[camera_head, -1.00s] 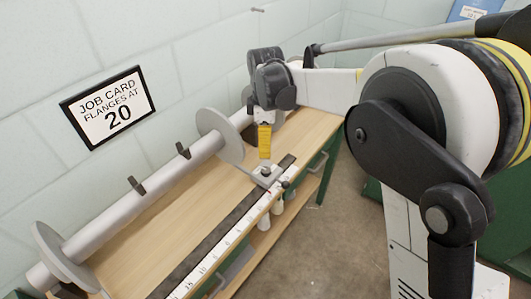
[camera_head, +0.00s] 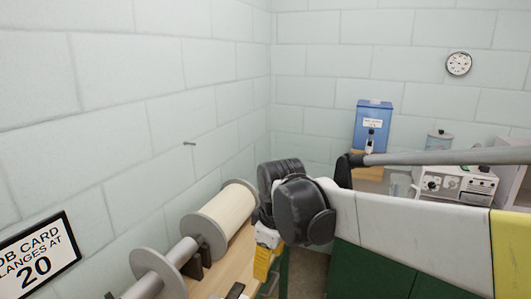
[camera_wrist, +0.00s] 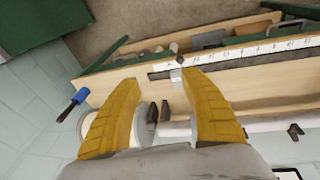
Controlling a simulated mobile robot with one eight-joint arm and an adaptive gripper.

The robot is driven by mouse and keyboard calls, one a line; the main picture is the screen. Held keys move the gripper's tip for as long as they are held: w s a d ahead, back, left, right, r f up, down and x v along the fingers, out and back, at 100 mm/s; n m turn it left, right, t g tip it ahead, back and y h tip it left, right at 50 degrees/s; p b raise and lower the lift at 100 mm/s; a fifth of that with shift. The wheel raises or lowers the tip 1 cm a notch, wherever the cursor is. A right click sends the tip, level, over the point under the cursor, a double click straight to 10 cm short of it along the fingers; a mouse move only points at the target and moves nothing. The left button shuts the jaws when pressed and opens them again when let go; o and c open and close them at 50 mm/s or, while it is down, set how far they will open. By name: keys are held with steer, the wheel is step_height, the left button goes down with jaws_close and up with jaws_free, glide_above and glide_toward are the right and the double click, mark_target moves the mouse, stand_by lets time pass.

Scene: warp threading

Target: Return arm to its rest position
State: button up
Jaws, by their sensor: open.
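My gripper (camera_head: 262,263) shows only partly in the head view, with a yellow finger pointing down over the wooden bench (camera_head: 212,280). In the wrist view my gripper (camera_wrist: 160,80) shows two yellow fingers spread well apart with nothing held between them. Beyond the fingertips lie the bench, its ruler strip (camera_wrist: 258,50) and the flanged roller gear, partly hidden by the fingers. My white arm reaches in from the right in the head view.
A cream wound spool (camera_head: 232,205) and a grey flanged roller (camera_head: 155,275) lie left of my gripper. The job card (camera_head: 38,262) reads flanges at 20. A blue box (camera_head: 373,125) and a white instrument (camera_head: 458,185) stand at the back. A blue-handled tool (camera_wrist: 75,100) shows in the wrist view.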

steer(key=s+d+f+m+t+h, duration=0.1)
steer(key=s+d+m+t, duration=0.3)
steer(key=s+d+m, duration=0.8)
steer(key=s+d, duration=0.4)
steer(key=d, duration=0.2)
steer(key=shift+s+d+m+t, duration=0.15)
steer(key=shift+d+m+t, duration=0.1)
steer(key=shift+m+t, duration=0.15)
